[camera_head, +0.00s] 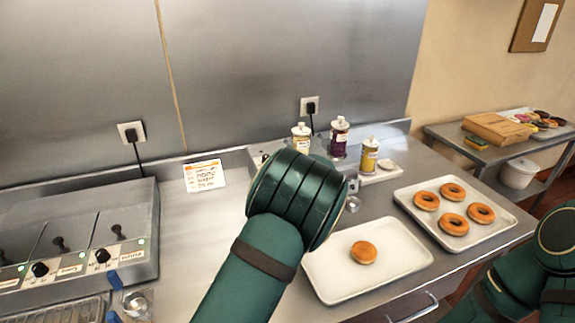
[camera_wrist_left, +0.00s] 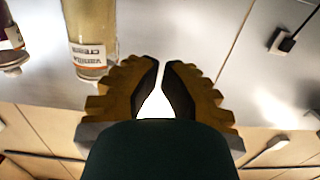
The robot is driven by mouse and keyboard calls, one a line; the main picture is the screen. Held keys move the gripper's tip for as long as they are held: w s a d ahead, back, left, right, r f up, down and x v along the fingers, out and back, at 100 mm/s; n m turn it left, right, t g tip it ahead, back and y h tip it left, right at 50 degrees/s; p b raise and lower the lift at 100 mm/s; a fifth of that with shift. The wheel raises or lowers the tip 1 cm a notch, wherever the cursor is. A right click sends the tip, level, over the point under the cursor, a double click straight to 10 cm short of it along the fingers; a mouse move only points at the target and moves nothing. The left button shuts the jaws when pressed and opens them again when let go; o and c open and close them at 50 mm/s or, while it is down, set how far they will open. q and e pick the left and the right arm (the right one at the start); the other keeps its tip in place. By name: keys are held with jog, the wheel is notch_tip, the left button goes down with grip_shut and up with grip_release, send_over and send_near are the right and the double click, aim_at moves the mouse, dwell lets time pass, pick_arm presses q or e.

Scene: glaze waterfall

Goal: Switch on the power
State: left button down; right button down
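A metal unit with bottles on top (camera_head: 338,162) stands against the back wall. Most of its front is hidden behind my left arm, and I cannot make out a power switch. A small pale part (camera_head: 352,186) shows just right of my arm. A black plug is in the wall socket (camera_head: 310,106) above the unit. My left gripper is hidden behind my arm in the head view. In the left wrist view its fingers (camera_wrist_left: 161,68) are together at the tips with nothing between them, near a vanilla cream bottle (camera_wrist_left: 91,40). My right gripper is out of view.
At left, a steel appliance (camera_head: 92,205) has knobs and lit green lights. A white tray (camera_head: 325,284) holds one doughnut; another tray (camera_head: 408,198) holds several. A printed card (camera_head: 204,176) stands at the back.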

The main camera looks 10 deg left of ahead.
pick_arm(q)
jog(key=x, duration=0.5)
jog(key=shift+f, duration=0.15)
notch_tip(320, 180, down, 2)
jog(key=shift+f, duration=0.2)
jog(key=shift+w+a+f+b, duration=0.15)
jog(key=shift+f+b, duration=0.15)
jog(key=shift+f, duration=0.3)
